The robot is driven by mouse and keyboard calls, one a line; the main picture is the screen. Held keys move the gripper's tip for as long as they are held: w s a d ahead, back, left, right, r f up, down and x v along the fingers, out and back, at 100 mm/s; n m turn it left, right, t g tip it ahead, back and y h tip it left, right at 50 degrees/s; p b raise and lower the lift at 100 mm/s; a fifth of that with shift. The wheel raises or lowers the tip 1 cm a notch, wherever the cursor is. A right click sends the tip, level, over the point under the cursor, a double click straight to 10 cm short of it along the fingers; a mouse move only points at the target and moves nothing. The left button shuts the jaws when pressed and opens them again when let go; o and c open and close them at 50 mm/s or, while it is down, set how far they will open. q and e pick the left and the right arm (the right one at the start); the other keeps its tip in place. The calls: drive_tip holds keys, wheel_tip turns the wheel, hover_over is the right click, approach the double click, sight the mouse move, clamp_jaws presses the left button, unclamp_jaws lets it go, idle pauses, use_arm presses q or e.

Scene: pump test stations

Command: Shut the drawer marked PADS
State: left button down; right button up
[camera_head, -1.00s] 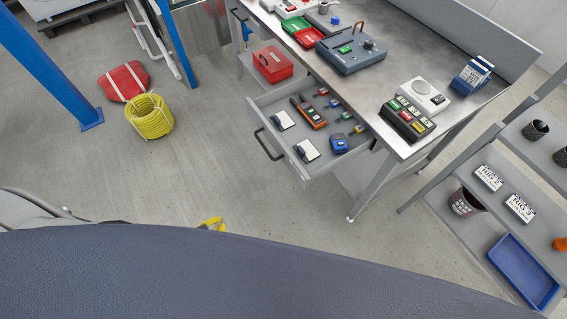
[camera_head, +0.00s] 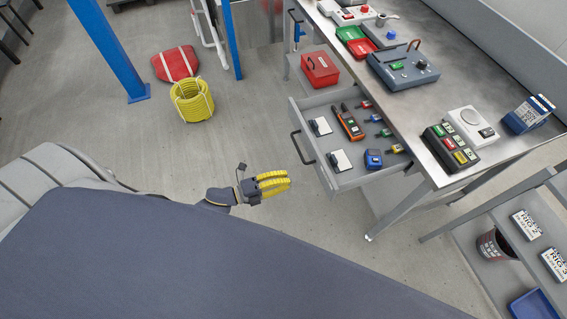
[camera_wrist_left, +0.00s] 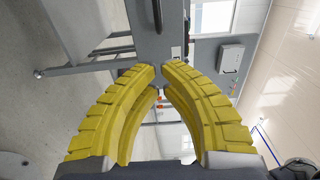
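A grey drawer (camera_head: 345,178) stands pulled out from under the steel workbench, with pads, a black-and-orange tool and small coloured items inside. Its front carries a dark bar handle (camera_head: 302,149). I cannot read any PADS marking. My left gripper (camera_head: 288,181) has yellow ribbed fingers and is left of and nearer than the drawer front, apart from the handle in the picture. In the left wrist view its fingertips (camera_wrist_left: 159,68) come nearly together with nothing seen between them, and a grey panel (camera_wrist_left: 150,42) is beyond. My right gripper is not in view.
The workbench top (camera_head: 435,85) holds test devices and a black button box (camera_head: 450,147). A red box (camera_head: 320,70) sits beneath it. Yellow coiled hose (camera_head: 192,100) and a red bag (camera_head: 175,64) lie on the floor. A shelf rack (camera_head: 500,225) stands at right.

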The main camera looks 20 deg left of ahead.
sight(319, 169)
use_arm(q)
drive_tip(key=x, duration=1)
drive_tip(key=shift+w+d, duration=0.2)
drive_tip(key=shift+w, duration=0.1)
